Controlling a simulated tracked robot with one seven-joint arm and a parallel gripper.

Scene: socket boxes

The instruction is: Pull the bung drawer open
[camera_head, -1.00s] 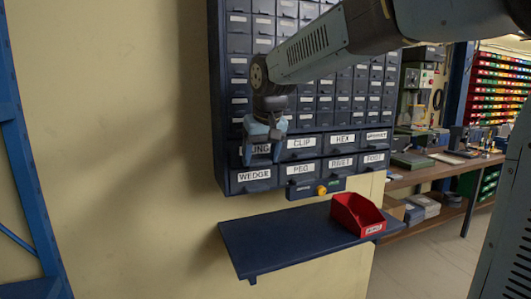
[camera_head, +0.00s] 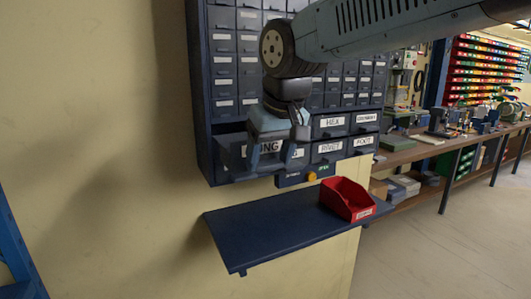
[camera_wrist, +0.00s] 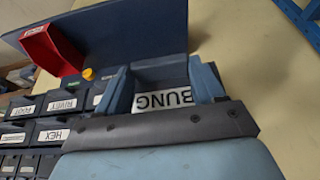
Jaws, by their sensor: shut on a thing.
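The bung drawer (camera_head: 232,155) sits in the lower left of the dark blue drawer cabinet in the head view. It stands out from the cabinet face, with its side showing. Its white BUNG label (camera_wrist: 165,100) is upside down in the wrist view and partly hidden in the head view. My gripper (camera_head: 274,167) is in front of the drawer with its fingers pointing down. In the wrist view my gripper (camera_wrist: 160,82) has a finger on each side of the drawer's pull and is shut on it.
Neighbouring drawers, such as HEX (camera_head: 331,122) and RIVET (camera_head: 330,147), are flush in the cabinet. A dark blue shelf (camera_head: 265,230) juts out below, with a red bin (camera_head: 346,198) at its right end. A yellow knob (camera_head: 311,176) sits just under the drawers.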

